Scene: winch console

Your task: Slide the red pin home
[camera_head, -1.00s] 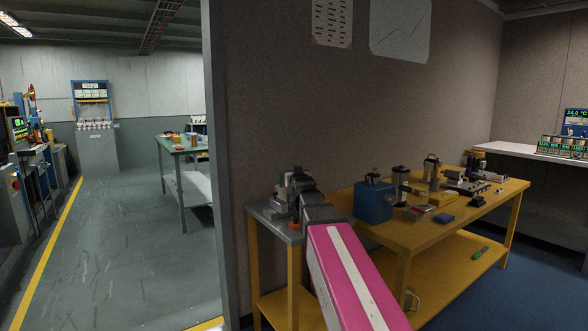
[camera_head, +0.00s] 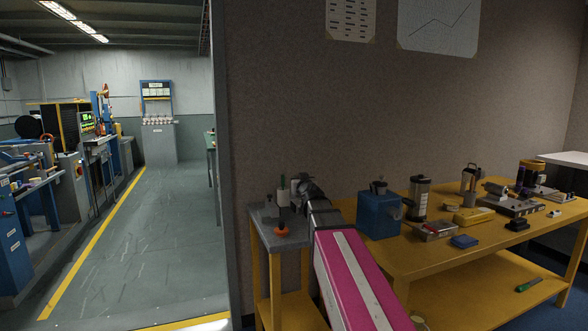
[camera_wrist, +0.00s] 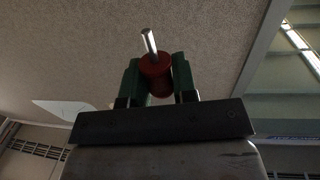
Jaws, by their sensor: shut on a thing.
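The red pin, a red cylinder (camera_wrist: 156,72) with a thin metal rod (camera_wrist: 149,41) sticking out of its end, sits between the green fingers of my gripper (camera_wrist: 158,80) in the wrist view. The fingers are shut on it from both sides. In the head view my gripper (camera_head: 283,190) is held up near the grey side table, one green finger showing. The pin cannot be made out there. I cannot pick out a hole for the pin in any view. A console with a green-lit display (camera_head: 87,122) stands in the room at the left.
A yellow workbench (camera_head: 430,262) on the right carries a blue box (camera_head: 379,214), canisters and several small parts. The grey side table (camera_head: 262,238) stands by the wall edge (camera_head: 222,150). The grey floor (camera_head: 170,230) beyond the doorway is clear, with a yellow line (camera_head: 90,247).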

